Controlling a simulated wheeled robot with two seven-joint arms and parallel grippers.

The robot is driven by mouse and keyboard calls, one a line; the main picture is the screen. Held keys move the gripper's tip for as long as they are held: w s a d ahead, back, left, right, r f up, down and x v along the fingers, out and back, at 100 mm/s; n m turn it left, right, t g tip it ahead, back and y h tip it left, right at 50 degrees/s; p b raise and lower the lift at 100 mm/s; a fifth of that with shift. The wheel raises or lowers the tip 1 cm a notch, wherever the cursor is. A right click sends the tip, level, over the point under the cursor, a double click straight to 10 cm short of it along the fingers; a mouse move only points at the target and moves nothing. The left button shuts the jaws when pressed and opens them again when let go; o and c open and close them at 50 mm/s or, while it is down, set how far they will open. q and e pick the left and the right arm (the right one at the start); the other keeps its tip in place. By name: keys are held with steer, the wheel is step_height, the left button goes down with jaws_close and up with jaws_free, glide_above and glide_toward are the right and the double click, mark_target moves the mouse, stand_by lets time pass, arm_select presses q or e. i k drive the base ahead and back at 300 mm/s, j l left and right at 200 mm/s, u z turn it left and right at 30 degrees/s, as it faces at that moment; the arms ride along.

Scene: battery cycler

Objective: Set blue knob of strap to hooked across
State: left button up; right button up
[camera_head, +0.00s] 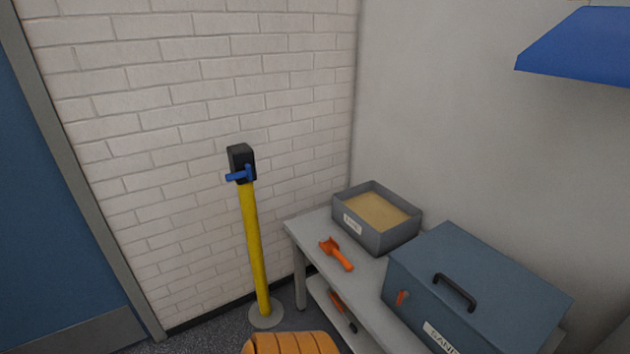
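A yellow post (254,245) stands upright on a round grey base near the white brick wall. A black head unit (241,158) sits on top of the post. The blue knob (240,175) is on the front of the black head, with a bar reaching out to the left and a short upright part at its right. No strap stretched away from the head can be made out. Neither of my grippers shows in the view.
A grey bench (320,238) stands right of the post, carrying a tray of sand (377,222), an orange scoop (336,254) and a blue-grey box (470,285) with a black handle. An orange ribbed object (290,343) shows at the bottom edge. A blue door (50,230) is at left.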

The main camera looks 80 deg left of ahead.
mark_target(230, 177)
steer(key=u, duration=3)
